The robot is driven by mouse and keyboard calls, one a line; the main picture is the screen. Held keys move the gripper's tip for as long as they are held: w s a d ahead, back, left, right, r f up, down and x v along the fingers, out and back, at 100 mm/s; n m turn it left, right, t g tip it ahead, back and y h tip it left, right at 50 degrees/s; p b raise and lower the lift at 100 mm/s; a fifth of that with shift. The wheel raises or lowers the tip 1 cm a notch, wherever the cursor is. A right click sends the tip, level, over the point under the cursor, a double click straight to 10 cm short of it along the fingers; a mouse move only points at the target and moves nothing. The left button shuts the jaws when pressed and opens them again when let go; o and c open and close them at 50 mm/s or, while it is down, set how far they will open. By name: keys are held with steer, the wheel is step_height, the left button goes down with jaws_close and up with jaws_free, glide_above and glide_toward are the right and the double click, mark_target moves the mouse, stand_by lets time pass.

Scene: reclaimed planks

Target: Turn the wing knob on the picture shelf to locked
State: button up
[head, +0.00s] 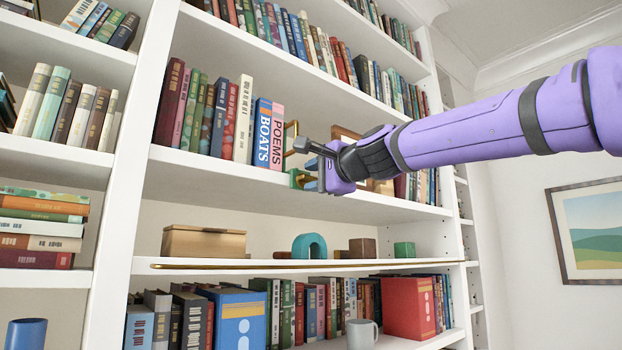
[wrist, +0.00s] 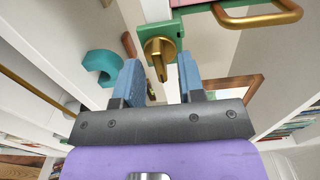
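The brass wing knob (wrist: 159,50) shows in the wrist view on a green mount (wrist: 183,18). Its wing runs roughly up and down in that picture, leaning slightly. My gripper (wrist: 161,66) is open, with one blue finger on each side of the knob and a gap to each. The knob is not gripped. No lock marking is readable.
A brass handle (wrist: 262,15) sits close to the right of the knob. Books, including POEMS (head: 278,137) and BOATS (head: 262,133), stand just left of my gripper. A wooden frame (wrist: 238,90) is nearby. A teal arch (head: 309,246) is on the shelf below.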

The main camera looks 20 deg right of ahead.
steer(key=shift+w+a, duration=0.25)
steer(key=shift+w, duration=0.4)
steer(key=shift+c, duration=0.4)
jaws_close()
